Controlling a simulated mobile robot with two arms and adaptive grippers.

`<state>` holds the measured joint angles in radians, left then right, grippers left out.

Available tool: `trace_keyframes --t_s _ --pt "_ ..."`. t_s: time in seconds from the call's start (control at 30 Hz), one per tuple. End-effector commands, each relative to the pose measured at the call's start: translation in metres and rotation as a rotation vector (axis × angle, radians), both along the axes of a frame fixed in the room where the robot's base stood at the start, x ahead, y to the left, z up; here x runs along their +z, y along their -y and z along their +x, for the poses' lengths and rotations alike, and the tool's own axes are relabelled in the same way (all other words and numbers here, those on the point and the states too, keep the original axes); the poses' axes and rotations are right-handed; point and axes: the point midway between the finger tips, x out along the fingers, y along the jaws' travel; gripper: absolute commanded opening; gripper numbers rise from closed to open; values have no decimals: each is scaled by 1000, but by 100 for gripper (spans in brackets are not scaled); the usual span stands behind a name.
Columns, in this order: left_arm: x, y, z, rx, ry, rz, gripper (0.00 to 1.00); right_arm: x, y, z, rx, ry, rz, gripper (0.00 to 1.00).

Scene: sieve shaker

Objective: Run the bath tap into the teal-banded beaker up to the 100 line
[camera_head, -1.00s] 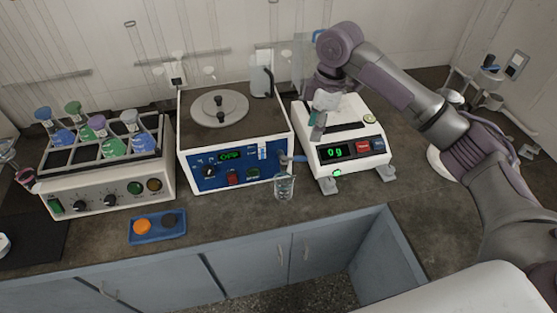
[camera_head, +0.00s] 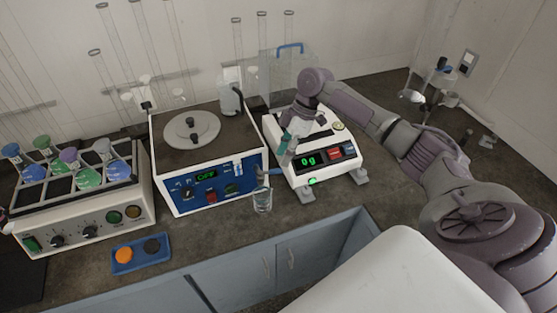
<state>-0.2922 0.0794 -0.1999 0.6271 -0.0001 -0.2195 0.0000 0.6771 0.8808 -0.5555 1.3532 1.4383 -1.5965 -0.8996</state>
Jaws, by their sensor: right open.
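The bath (camera_head: 206,193) is a white box with a blue front panel reading OFF and a round lid on top. A small clear glass beaker (camera_head: 262,200) stands upright on the bench just below the tap. Its band, marks and any water level are too small to read. My right gripper (camera_head: 286,151) is open and empty, pointing down by the left front of the balance, above and right of the tap, apart from the beaker.
The balance (camera_head: 329,170) reads 0 g, close right of the bath. A flask shaker (camera_head: 84,212) with several coloured flasks stands left. A blue tray (camera_head: 139,262) with an orange and a dark disc lies in front. Bench around the beaker's front is clear.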

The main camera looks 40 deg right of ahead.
Motion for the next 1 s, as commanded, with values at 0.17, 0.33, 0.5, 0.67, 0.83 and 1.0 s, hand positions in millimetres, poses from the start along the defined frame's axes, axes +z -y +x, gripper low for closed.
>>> trace_keyframes --t_s 0.17,0.33,0.5,0.67,0.83,1.0 --pt "9 -1 -7 0 -11 1 66 -23 -12 0 0 -2 0 42" --pt "11 -1 -12 0 -17 2 66 -35 -17 0 1 1 1 42" --pt "11 -1 -12 0 -18 2 66 -37 -18 0 0 2 0 42" --pt "11 -1 -12 0 -18 2 66 -37 -17 0 1 1 0 37" --pt "11 -1 -12 0 -18 2 66 -37 -17 0 1 1 0 9" --pt "11 -1 -11 0 -17 2 66 -37 -17 0 1 1 0 0"
